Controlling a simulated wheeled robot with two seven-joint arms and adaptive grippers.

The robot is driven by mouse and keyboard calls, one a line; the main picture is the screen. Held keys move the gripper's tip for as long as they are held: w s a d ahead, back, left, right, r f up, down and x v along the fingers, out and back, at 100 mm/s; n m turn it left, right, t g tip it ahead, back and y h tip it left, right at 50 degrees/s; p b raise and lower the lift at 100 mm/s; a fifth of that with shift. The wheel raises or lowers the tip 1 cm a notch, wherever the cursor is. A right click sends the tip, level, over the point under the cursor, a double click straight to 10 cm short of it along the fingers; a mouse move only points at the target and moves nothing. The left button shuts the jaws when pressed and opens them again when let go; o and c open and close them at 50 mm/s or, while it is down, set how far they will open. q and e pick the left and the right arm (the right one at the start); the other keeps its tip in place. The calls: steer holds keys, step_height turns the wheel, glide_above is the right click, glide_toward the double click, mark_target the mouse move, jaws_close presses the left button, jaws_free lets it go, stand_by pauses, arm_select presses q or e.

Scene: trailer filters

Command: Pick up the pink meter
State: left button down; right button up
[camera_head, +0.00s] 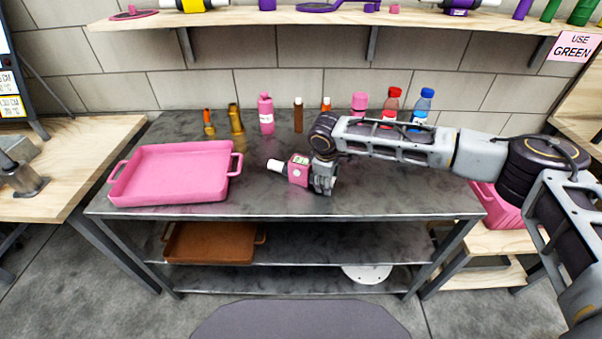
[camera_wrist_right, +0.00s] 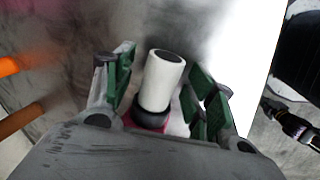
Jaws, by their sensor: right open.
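The pink meter (camera_head: 299,170) is on the dark metal table, a small pink body with a display on top and a white cylinder sticking out to the left. My right gripper (camera_head: 323,178) is just right of it, low over the table. In the right wrist view the open green-padded fingers (camera_wrist_right: 164,78) stand on either side of the meter's white cylinder (camera_wrist_right: 163,78). A dark ring and a bit of pink body show below the cylinder. The wrist housing hides most of the body. I cannot tell whether the fingers touch it. My left gripper is not in view.
A pink tray (camera_head: 172,198) stands on the left of the table (camera_head: 250,207). Several bottles line the back, including a pink bottle (camera_head: 265,115) and a brown one (camera_head: 298,117). A brown tray (camera_head: 212,260) is on the shelf below. The table front is clear.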

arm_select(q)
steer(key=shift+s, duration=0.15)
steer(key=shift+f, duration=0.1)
arm_select(e)
jaws_close()
stand_by(0.3)
steer(key=shift+r, duration=0.1)
